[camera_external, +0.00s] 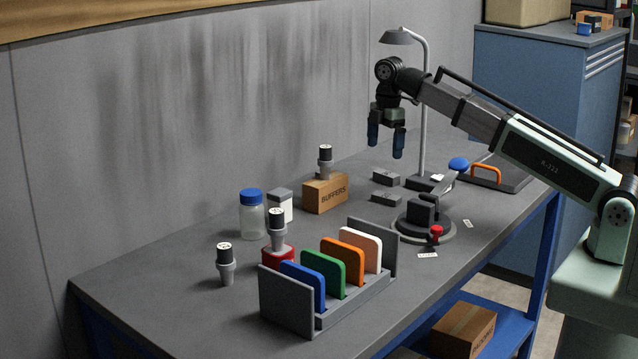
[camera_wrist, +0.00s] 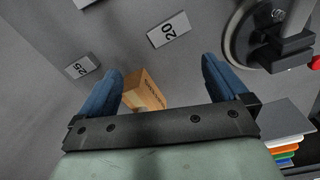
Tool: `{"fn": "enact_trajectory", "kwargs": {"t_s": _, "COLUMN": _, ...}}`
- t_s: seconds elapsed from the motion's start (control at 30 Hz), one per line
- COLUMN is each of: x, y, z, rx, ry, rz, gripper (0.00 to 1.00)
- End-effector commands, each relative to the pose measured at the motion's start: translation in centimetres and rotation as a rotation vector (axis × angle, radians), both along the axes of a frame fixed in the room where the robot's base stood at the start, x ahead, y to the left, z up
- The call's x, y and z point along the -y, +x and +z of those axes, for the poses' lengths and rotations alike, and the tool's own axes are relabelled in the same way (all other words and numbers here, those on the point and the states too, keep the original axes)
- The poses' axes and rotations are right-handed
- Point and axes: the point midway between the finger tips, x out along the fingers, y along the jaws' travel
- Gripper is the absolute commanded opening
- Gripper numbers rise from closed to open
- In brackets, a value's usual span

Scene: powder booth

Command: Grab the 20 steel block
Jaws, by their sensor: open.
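The 20 steel block is a flat grey block (camera_wrist: 168,29) with a printed "20" on its face, near the top middle of the wrist view. In the external view it appears to be the nearer of two grey blocks (camera_external: 385,198), left of the round vise. A similar block marked "25" (camera_wrist: 77,68) lies at the left of the wrist view and seems to be the one nearer the wall (camera_external: 385,177). My gripper (camera_external: 386,150) hangs above the bench over these blocks, open and empty. Its blue fingers (camera_wrist: 162,75) point down, apart from both blocks.
The vise (camera_external: 424,222) is to the right, the lamp (camera_external: 424,110) behind. A rack of coloured plates (camera_external: 320,322) fills the front. Bench surface around the blocks is mostly clear.

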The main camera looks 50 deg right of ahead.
Motion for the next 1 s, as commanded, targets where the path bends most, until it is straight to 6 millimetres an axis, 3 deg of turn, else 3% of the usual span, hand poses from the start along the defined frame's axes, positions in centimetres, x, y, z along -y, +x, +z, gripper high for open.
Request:
{"fn": "enact_trajectory", "kwargs": {"t_s": 0.2, "x": 0.1, "y": -0.8, "z": 0.0, "rx": -0.040, "ry": -0.012, "rz": 0.263, "gripper": 1.00}}
{"fn": "enact_trajectory", "kwargs": {"t_s": 0.43, "x": 0.1, "y": -0.9, "z": -0.6, "rx": -0.041, "ry": -0.014, "rz": 0.351, "gripper": 1.00}}
{"fn": "enact_trajectory", "kwargs": {"t_s": 0.8, "x": 0.1, "y": -1.0, "z": -6.1, "rx": -0.041, "ry": -0.013, "rz": 0.350, "gripper": 1.00}}
{"fn": "enact_trajectory", "kwargs": {"t_s": 1.0, "x": 0.1, "y": -0.9, "z": -8.1, "rx": -0.040, "ry": -0.013, "rz": 0.350, "gripper": 1.00}}
